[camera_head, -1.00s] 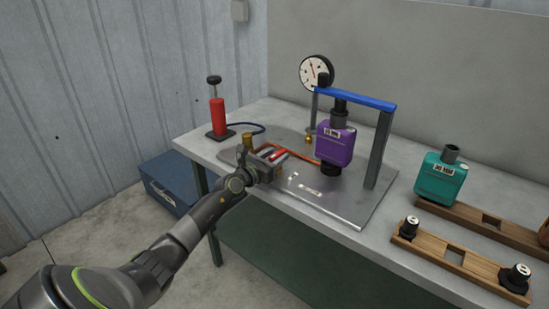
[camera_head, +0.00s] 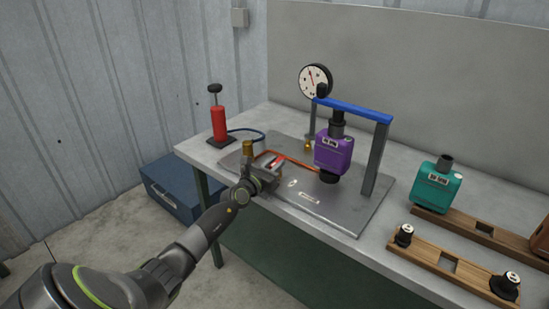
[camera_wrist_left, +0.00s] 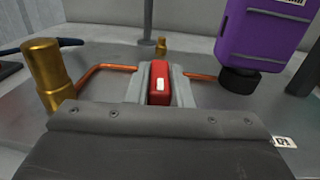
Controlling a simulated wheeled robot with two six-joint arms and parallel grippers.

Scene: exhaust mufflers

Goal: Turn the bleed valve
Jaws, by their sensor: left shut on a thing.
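The bleed valve's red handle (camera_wrist_left: 160,84), with a small white mark on top, is between my left gripper's fingers in the left wrist view. My left gripper (camera_wrist_left: 160,88) is shut on it, one grey finger on each side. Copper pipe (camera_wrist_left: 105,67) runs out to the left and right behind the fingers. In the head view my left gripper (camera_head: 270,166) is low over the metal plate (camera_head: 330,213), left of the purple muffler (camera_head: 333,152). The valve's body is hidden behind the fingers and gripper housing.
A brass cylinder (camera_wrist_left: 47,75) stands close to the left of the gripper. A blue-topped frame (camera_head: 353,109) stands over the purple muffler, with a dial gauge (camera_head: 315,81) behind. A red pump (camera_head: 218,122) stands at back left, and a teal muffler (camera_head: 437,187) at right.

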